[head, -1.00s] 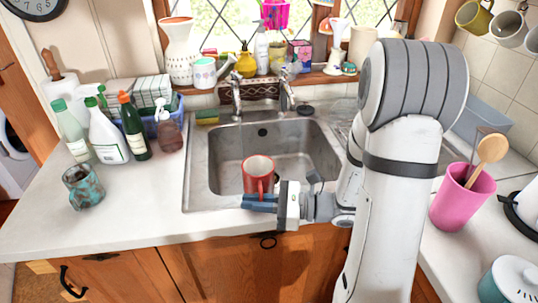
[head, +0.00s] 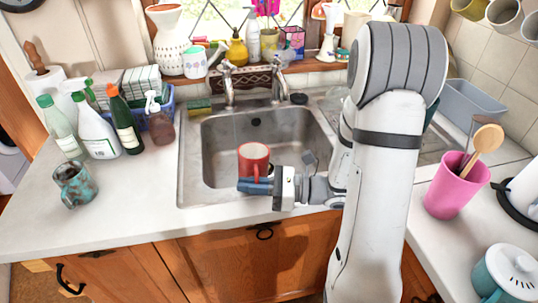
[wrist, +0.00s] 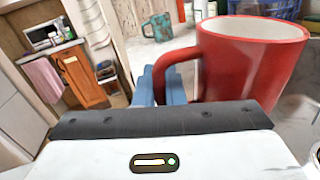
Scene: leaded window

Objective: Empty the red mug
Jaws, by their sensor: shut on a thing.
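The red mug (head: 253,165) is upright, or nearly so, over the front part of the sink (head: 206,197) in the head view. My gripper (head: 255,186) has its blue fingers shut on the mug's handle, at the near side of the mug. In the wrist view the mug (wrist: 245,70) fills the upper right, its handle running down between the blue fingers (wrist: 165,88). A pale inside shows at the rim. I cannot tell what is in the mug.
A tap (head: 229,88) stands behind the sink. A mottled teal cup (head: 74,185) and several bottles stand on the left counter. A pink pot (head: 452,190) with a wooden spoon is at right. The front left counter is clear.

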